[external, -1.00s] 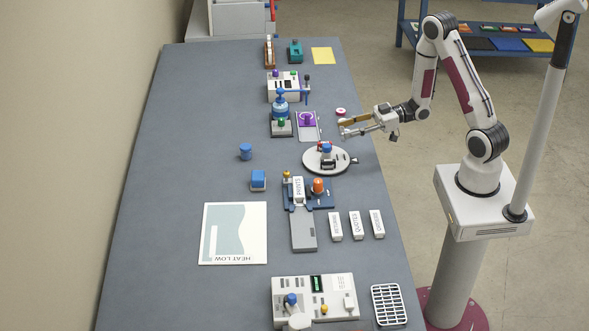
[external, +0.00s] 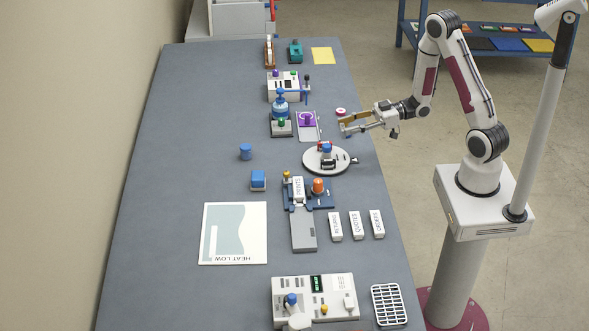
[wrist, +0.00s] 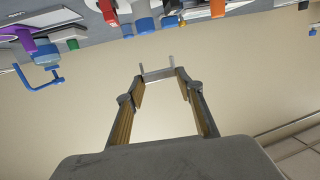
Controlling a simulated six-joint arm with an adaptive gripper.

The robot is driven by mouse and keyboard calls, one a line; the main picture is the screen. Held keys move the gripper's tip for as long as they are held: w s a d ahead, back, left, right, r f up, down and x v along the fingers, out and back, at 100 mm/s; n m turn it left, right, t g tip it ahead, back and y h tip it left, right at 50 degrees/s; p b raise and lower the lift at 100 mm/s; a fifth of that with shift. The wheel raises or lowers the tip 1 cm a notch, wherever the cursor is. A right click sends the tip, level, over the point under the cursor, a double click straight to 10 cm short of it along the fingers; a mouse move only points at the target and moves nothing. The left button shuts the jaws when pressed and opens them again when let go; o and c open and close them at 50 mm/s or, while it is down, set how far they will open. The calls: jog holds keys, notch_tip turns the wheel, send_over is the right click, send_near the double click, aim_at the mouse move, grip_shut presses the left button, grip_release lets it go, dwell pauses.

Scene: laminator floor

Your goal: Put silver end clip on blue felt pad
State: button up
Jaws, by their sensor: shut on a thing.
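My gripper (external: 343,126) is above the right edge of the table, between the red-and-white ring and the round grey turntable. In the wrist view its fingers (wrist: 160,75) are shut on a small silver bracket-shaped piece, which looks like the silver end clip (wrist: 158,72); it spans the fingertips, with two thin prongs pointing away. In the external view the clip is too small to make out.
The round turntable (external: 318,168) with a blue-knobbed fixture stands close in front of the gripper. The red-and-white ring (external: 341,111) lies just behind. A purple-topped tray (external: 307,123) and blue-handled press (external: 281,105) stand to the left. The table's left side is mostly clear.

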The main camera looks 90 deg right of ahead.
jog(key=shift+w, duration=0.1)
jog(key=shift+w+d+r+n+y, duration=0.1)
jog(key=shift+w+d+n+y, duration=0.15)
jog(key=shift+w+y, duration=0.4)
jog(key=w+r+n+g+y, duration=0.1)
jog(key=w+n+g+y, duration=0.3)
jog(key=w, duration=1.1)
notch_tip(320, 180, up, 2)
jog(key=n+g+y, duration=0.3)
jog(key=n+y, duration=0.2)
send_over(261, 171)
jog(key=shift+s+m, duration=0.1)
jog(key=shift+m, duration=0.15)
jog(key=shift+f, duration=3.1)
jog(key=shift+f, duration=0.1)
